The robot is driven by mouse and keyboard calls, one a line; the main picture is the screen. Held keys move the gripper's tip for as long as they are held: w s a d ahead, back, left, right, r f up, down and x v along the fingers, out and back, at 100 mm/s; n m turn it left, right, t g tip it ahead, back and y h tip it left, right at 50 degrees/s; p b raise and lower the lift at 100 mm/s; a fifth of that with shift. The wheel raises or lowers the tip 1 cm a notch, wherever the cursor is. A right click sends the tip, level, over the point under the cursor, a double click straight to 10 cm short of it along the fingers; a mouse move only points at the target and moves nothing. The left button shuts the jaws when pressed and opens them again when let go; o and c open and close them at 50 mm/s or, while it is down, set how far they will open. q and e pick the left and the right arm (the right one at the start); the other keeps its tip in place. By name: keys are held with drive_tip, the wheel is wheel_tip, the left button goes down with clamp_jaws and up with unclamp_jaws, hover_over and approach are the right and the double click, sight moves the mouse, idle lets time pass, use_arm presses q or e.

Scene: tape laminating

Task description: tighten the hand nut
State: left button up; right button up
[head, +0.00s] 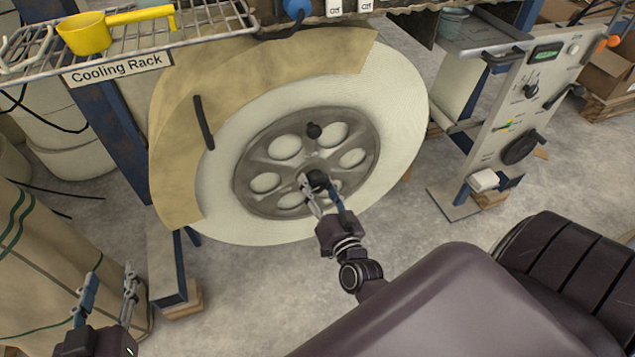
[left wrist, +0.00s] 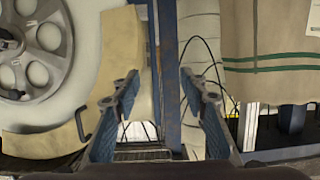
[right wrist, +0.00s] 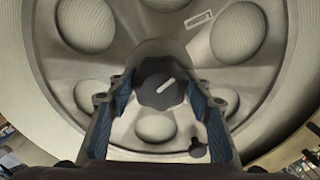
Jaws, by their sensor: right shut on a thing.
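The hand nut (head: 318,180) is a black knob at the centre of the grey reel hub (head: 262,150). In the right wrist view the hand nut (right wrist: 160,84) has a white line on its face, tilted up to the right. My right gripper (head: 322,190) is shut on the hand nut, one finger on each side. In the right wrist view its blue-padded fingers (right wrist: 160,100) flank the knob. My left gripper (head: 108,278) is open and empty at the lower left, well away from the reel. In the left wrist view its fingers (left wrist: 160,92) stand wide apart.
A smaller black knob (head: 314,130) sits on the hub above the hand nut. A tan strip (head: 185,110) curves along the large white roll (head: 400,110). A rack (head: 215,20) labelled Cooling Rack with a yellow scoop (head: 88,35) is upper left. A control panel (head: 522,100) stands right.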

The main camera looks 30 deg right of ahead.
drive_tip(key=m+p, duration=0.1)
drive_tip(key=m, duration=0.4)
drive_tip(key=shift+m, duration=1.1)
use_arm(q)
drive_tip(key=s+a+f+g+y, duration=0.1)
drive_tip(key=s+a+f+g, duration=0.2)
drive_tip(key=s+f+g, duration=0.4)
use_arm(e)
drive_tip(key=shift+m, duration=0.5)
drive_tip(key=m, duration=0.2)
drive_tip(key=shift+m, duration=0.8)
drive_tip(key=m, duration=0.4)
drive_tip(key=shift+m+b, duration=0.3)
drive_tip(key=shift+b, duration=0.1)
drive_tip(key=m+b, duration=0.1)
drive_tip(key=m, duration=0.3)
use_arm(q)
drive_tip(key=w+d+r+t+h, duration=0.2)
drive_tip(key=w+d+r+t, duration=0.2)
drive_tip(key=w+r+t, duration=0.4)
drive_tip(key=shift+w+r+t+b, duration=0.25)
drive_tip(key=shift+r+t, duration=0.65)
drive_tip(key=shift+r, duration=1.25)
use_arm(e)
drive_tip(key=shift+m, duration=0.5)
